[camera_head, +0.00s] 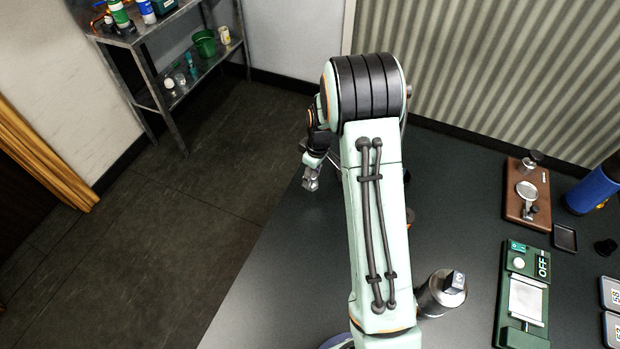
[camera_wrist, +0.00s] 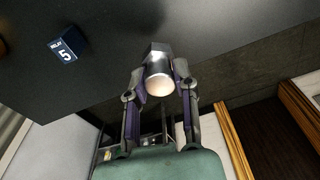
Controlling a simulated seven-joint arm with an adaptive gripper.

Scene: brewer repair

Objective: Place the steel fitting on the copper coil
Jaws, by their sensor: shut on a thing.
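In the wrist view, my gripper (camera_wrist: 158,84) is shut on the steel fitting (camera_wrist: 155,62), a shiny piece with a faceted end and a bright round end facing the camera. In the head view, my gripper (camera_head: 312,172) is left of the arm, near the left edge of the dark table; the fitting is hard to make out there. The copper coil cannot be made out clearly. A small brownish-orange thing (camera_head: 410,217) shows partly behind my arm, and I cannot tell whether it is the coil.
A dark blue block marked 5 (camera_wrist: 67,46) sits on the table (camera_head: 270,285). A steel canister (camera_head: 440,294) stands right of my arm. Further right are a green device marked OFF (camera_head: 523,300), a brown board (camera_head: 527,195) and a blue cylinder (camera_head: 592,188). The table's left part is clear.

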